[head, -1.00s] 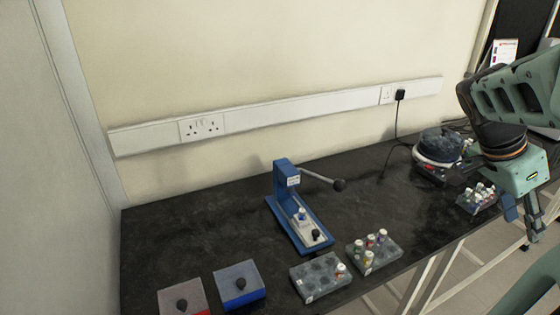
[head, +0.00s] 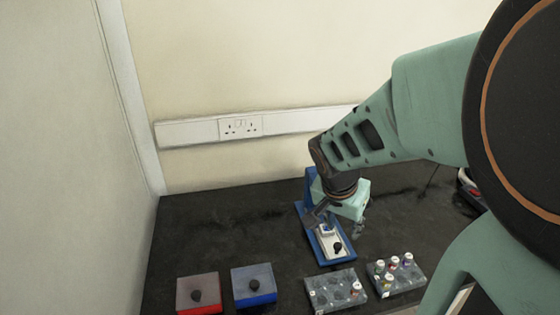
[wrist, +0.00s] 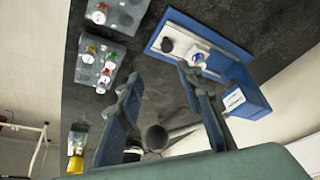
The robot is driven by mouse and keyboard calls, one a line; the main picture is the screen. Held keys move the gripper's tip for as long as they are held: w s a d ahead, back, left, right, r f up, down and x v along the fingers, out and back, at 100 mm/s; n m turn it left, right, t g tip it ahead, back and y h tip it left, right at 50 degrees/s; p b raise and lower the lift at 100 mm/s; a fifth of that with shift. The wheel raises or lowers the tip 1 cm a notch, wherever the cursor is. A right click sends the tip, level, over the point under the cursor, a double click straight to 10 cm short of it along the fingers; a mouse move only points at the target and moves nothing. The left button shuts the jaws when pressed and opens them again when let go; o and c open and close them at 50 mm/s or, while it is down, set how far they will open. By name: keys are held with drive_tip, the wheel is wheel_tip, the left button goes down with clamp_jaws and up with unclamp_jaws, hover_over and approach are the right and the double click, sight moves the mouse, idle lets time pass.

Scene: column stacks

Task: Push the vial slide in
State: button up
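The blue press (head: 346,260) stands on the dark bench; it also shows in the wrist view (wrist: 232,68). Its white slide (head: 327,243) lies on the base in front of the upright column and carries a black knob (head: 338,247) at its front end. A vial with a blue cap (wrist: 197,58) stands upright in the slide, behind the knob. My gripper (head: 337,225) is above the press; its fingers (wrist: 160,78) are spread and empty. In the wrist view the right fingertip appears close to the slide; I cannot tell if it touches. My arm hides part of the column.
The press lever's dark ball (wrist: 155,137) shows between my fingers. A grey rack (head: 335,291) and a fuller vial rack (head: 409,275) stand in front of the press. A red-based box (head: 199,294) and blue-based box (head: 254,286) stand left. The bench behind them is clear.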

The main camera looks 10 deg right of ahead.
sight(338, 245)
drive_tip(key=b+x, duration=0.2)
drive_tip(key=x, duration=0.1)
drive_tip(key=a+b+x, duration=0.1)
drive_tip(key=b+x, duration=0.1)
drive_tip(key=x, duration=0.1)
drive_tip(key=b+x, duration=0.2)
drive_tip(key=x, duration=0.1)
drive_tip(key=shift+w+a+f, duration=0.3)
drive_tip(key=shift+w+f, duration=0.05)
drive_tip(key=shift+f, duration=0.15)
drive_tip(key=shift+w+d+f, duration=0.2)
drive_tip(key=shift+w+f, duration=0.05)
drive_tip(key=shift+f, duration=0.25)
clamp_jaws()
